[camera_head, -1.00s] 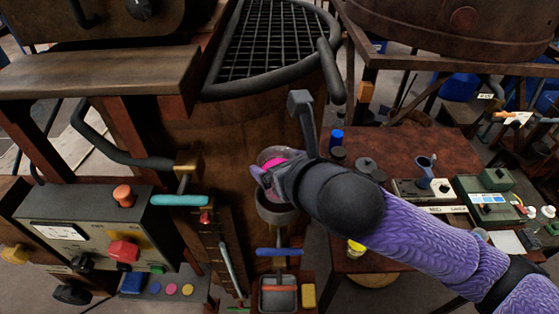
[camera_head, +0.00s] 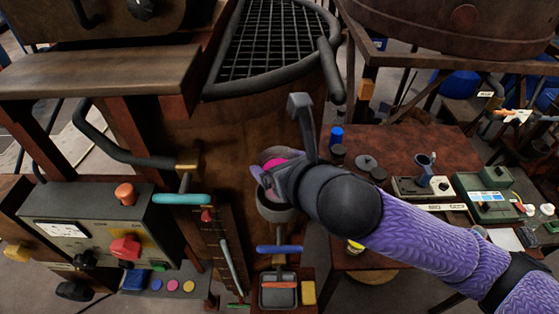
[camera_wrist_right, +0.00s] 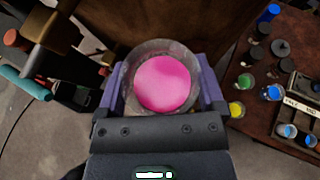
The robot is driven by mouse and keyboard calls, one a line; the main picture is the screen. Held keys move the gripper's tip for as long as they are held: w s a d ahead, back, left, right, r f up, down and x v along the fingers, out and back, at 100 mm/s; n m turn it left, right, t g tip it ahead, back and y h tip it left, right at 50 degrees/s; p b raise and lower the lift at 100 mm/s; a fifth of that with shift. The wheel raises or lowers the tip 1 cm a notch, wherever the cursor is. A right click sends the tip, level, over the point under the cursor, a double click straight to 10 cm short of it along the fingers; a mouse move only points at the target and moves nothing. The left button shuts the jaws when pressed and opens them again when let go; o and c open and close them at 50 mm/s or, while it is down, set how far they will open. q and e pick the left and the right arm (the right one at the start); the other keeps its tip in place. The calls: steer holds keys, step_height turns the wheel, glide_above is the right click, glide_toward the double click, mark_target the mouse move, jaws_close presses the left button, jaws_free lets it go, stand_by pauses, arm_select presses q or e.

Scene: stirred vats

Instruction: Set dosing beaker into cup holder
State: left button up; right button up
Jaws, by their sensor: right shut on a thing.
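The dosing beaker (camera_wrist_right: 165,83) is a clear cup with bright pink contents. My right gripper (camera_wrist_right: 165,88) is shut on it, with a finger on each side in the right wrist view. In the head view the right gripper (camera_head: 270,178) and the beaker's pink top (camera_head: 274,165) are at the front of the brown vat. The cup holder (camera_head: 274,207) is a dark grey ring on the vat, directly below the beaker in the picture. The gripper hides part of the beaker, and I cannot tell how far its base is inside the ring. My left gripper is not in view.
A control box (camera_head: 90,225) with red knobs stands at left. A turquoise handle (camera_head: 182,199) is left of the holder. A blue bar (camera_head: 279,249) and a small tray are below it. A brown table (camera_head: 400,145) with jars and instruments is at right.

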steer(key=shift+f+b, duration=0.5)
steer(key=shift+f, duration=0.95)
steer(key=o, duration=1.1)
steer(key=shift+s, duration=0.1)
steer(key=p+v, duration=0.7)
steer(key=v, duration=0.2)
steer(key=shift+s+d+r, duration=0.2)
steer(key=shift+s+d, duration=0.05)
